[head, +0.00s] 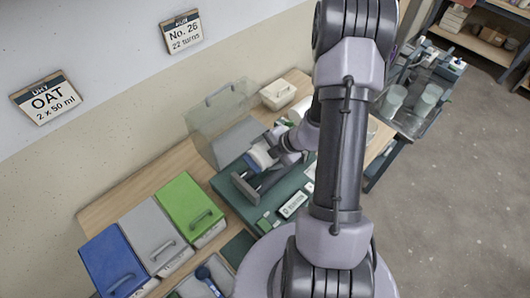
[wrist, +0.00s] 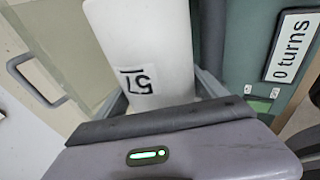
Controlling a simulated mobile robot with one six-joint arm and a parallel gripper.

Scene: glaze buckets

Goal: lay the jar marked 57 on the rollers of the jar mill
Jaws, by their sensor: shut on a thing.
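The white jar marked 57 (wrist: 140,45) fills the upper middle of the wrist view, its label upside down. My gripper (wrist: 165,122) is shut on it; in the head view my gripper (head: 278,148) holds a pale jar with a blue end (head: 259,157), lying roughly sideways. The jar mill (head: 225,185) is a green machine under the jar, with dark end brackets. The jar is over the mill's roller area; I cannot tell whether it touches the rollers, which are mostly hidden by the jar and my arm. The mill's display (wrist: 291,46) reads 0 turns.
A clear hinged guard (head: 215,112) stands raised behind the mill, its grey handle (wrist: 38,85) at left in the wrist view. Bins with blue (head: 114,262), grey (head: 152,233) and green (head: 188,205) lids stand at left. A pale box (head: 278,93) sits behind.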

